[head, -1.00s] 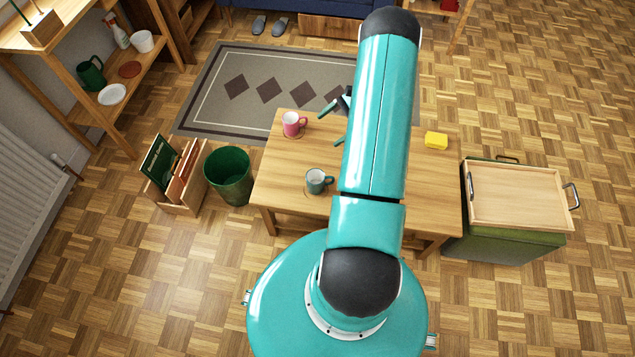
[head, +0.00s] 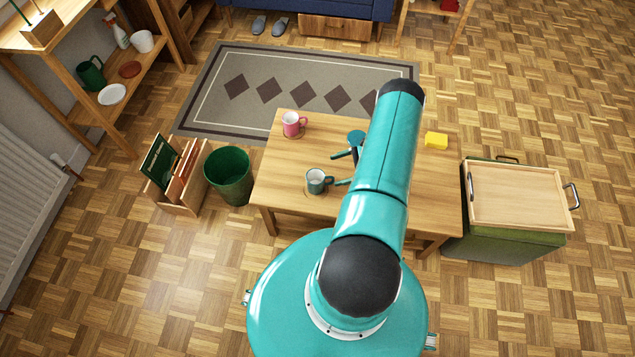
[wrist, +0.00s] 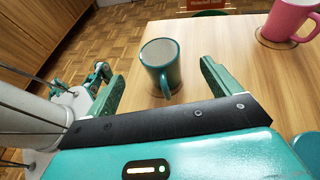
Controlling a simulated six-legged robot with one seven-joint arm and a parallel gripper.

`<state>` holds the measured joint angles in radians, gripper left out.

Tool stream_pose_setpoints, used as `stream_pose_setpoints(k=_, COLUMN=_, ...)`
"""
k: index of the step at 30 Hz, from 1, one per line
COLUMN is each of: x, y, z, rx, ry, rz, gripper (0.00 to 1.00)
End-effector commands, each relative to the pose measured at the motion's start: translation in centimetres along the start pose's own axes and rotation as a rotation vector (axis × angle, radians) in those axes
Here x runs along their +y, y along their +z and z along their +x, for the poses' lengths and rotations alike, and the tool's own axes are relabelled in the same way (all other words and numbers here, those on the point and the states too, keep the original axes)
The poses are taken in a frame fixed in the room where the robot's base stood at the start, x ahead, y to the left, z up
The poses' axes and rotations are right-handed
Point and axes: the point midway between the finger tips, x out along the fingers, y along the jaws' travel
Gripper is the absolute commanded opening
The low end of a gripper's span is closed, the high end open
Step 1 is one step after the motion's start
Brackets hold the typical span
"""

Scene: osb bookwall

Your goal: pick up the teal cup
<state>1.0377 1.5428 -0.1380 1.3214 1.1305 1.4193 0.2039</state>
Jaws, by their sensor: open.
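The teal cup (head: 316,181) stands upright on the wooden table (head: 275,190), near its front left part, with its handle toward the right in the head view. In the wrist view the teal cup (wrist: 160,62) is ahead of my gripper, with its pale inside showing and its handle toward me. My gripper (head: 342,168) is open and empty, just right of the cup in the head view.
A pink mug (head: 292,124) stands on a coaster at the table's back left. A yellow sponge-like block (head: 436,140) lies at the back right. A green bin (head: 229,175) stands left of the table. A wooden tray (head: 520,222) rests on a green box at the right.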

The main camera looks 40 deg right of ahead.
Motion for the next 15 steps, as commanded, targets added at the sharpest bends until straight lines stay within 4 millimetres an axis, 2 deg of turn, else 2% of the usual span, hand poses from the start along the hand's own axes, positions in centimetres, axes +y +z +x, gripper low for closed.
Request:
stream_pose_setpoints(k=3, x=0.0, y=0.0, z=2.3, rx=0.000, ry=0.002, rz=0.001, gripper=0.89)
stream_pose_setpoints(k=11, x=0.1, y=-0.1, z=4.3, rx=0.002, ry=0.001, rz=0.000, gripper=0.89)
stream_pose_setpoints(k=15, x=0.2, y=-0.3, z=6.1, rx=0.001, ry=0.004, rz=0.000, gripper=0.89)
